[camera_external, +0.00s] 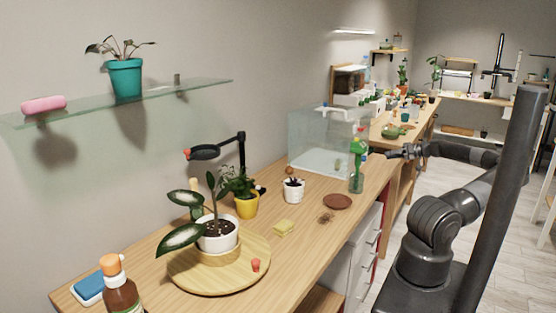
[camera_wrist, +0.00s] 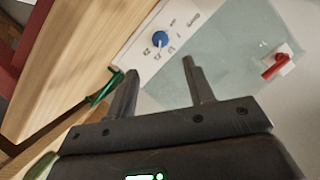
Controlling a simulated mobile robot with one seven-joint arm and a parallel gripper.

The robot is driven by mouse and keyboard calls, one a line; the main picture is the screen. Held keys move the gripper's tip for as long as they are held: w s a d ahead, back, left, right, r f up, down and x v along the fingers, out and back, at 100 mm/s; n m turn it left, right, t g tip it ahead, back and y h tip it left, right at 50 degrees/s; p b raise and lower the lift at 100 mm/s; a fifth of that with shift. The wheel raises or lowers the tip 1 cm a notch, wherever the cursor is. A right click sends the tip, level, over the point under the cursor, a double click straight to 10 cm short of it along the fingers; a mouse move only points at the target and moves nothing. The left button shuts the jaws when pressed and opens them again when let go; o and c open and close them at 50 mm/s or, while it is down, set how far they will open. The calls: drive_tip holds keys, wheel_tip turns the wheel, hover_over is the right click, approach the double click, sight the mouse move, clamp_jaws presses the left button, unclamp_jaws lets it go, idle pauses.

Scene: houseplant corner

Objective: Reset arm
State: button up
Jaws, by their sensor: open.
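My gripper (camera_external: 394,154) is at the end of my arm, which reaches in from the right over the wooden counter (camera_external: 310,240). It is just right of the green spray bottle (camera_external: 356,172) in the picture; I cannot tell the exact gap in depth. In the wrist view my gripper (camera_wrist: 160,68) has its two fingers apart with nothing held between them. Beyond the fingers is a white panel with a blue knob (camera_wrist: 160,39). A green object (camera_wrist: 104,90) shows partly behind the left finger.
A glass-walled basin (camera_external: 318,160) stands behind the spray bottle. A red-handled fitting (camera_wrist: 275,66) shows in the wrist view.

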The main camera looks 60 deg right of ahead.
idle(0.3)
